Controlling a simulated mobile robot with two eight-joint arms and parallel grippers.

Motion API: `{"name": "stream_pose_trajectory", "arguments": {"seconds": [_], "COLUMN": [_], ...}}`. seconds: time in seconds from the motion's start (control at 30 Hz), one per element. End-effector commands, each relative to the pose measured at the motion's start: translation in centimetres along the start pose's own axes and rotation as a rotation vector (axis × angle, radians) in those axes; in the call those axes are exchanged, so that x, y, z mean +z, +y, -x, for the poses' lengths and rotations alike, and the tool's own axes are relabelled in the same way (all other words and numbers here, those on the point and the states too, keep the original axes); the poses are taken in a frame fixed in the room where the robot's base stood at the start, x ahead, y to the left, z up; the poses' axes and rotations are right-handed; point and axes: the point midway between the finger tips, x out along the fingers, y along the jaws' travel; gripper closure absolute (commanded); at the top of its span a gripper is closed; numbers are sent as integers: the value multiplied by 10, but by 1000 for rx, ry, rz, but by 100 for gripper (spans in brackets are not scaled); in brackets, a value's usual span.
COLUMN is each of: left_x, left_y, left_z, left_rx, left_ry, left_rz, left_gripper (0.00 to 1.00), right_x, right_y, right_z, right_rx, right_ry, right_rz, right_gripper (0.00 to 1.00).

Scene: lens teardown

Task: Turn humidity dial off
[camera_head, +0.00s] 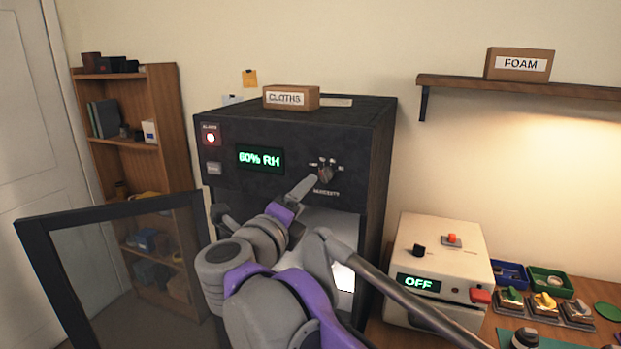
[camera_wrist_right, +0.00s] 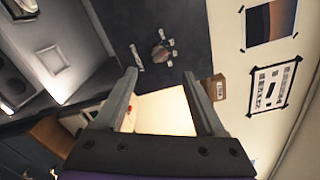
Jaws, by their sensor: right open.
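The humidity dial (camera_head: 325,173) is a small dark knob with pale marks around it, on the upper right of the black cabinet's front (camera_head: 225,147). The green display (camera_head: 261,158) beside it appears to read 60% RH. My right gripper (camera_head: 308,184) is in front of the cabinet, just below and left of the dial in the head view. In the right wrist view, its two fingers (camera_wrist_right: 160,76) are apart and empty, and the dial (camera_wrist_right: 160,53) shows beyond the tips, between them. I cannot see any contact with the dial. My left gripper is not in view.
The cabinet's glass door (camera_head: 32,250) stands open at the left. A CLOTHS box (camera_head: 291,98) lies on the cabinet. A white device (camera_head: 440,255) showing OFF stands to the right, near small trays (camera_head: 549,281). A shelf (camera_head: 520,87) is on the wall.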

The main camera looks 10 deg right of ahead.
Motion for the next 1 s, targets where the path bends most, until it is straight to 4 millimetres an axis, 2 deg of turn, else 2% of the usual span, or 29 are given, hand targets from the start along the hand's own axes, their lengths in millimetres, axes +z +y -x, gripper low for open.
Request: {"name": "stream_pose_trajectory", "arguments": {"seconds": [0.3,0.5,0.67,0.93,0.97,1.0], "left_x": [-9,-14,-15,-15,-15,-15], "left_y": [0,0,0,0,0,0], "left_z": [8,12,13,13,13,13], "left_rx": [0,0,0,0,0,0], "left_ry": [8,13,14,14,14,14], "left_rz": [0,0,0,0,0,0], "left_gripper": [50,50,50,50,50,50], "right_x": [0,0,0,0,0,0], "right_y": [-2,-2,-1,-1,-1,-1], "right_z": [-60,-89,-99,-100,-100,-100], "right_rx": [-4,-3,-3,-2,-2,-2], "right_ry": [1,-1,-1,-3,-3,-3], "right_rz": [1,2,2,3,3,3], "right_gripper": [28,28,28,28,30,37]}}
